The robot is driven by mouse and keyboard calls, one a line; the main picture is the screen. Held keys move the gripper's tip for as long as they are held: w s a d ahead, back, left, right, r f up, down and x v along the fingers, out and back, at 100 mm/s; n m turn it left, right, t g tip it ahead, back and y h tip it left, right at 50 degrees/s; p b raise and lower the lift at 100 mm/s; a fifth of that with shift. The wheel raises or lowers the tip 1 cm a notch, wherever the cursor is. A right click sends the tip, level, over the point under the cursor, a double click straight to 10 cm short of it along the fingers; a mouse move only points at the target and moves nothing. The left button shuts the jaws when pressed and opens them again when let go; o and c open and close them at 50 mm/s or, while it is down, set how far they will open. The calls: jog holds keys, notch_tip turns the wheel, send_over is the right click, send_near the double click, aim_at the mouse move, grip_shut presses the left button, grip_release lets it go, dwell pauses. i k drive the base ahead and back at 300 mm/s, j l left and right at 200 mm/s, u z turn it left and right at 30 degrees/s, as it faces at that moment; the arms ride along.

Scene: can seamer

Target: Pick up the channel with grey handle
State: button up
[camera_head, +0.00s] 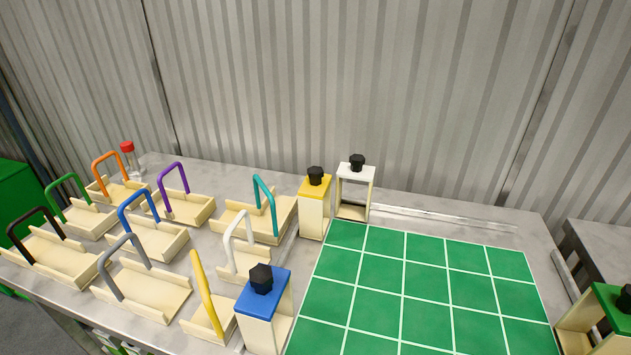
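The channel with the grey handle (147,288) is a cream, open-topped tray piece with low side walls, at the front left of the table. Its grey arched handle (122,262) stands up from its left part and leans a little. Nothing covers it. My gripper does not show in the head view, so its place and state are hidden.
Other cream channels surround it: black-handled (62,262) left, blue-handled (158,240) behind, yellow-handled (205,322) right. A blue-topped block (262,300) with a black knob stands farther right. A green gridded mat (420,290) fills the table's right side.

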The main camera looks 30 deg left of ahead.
aim_at(144, 290)
jog(key=u, duration=1.7)
jog(key=l, duration=0.1)
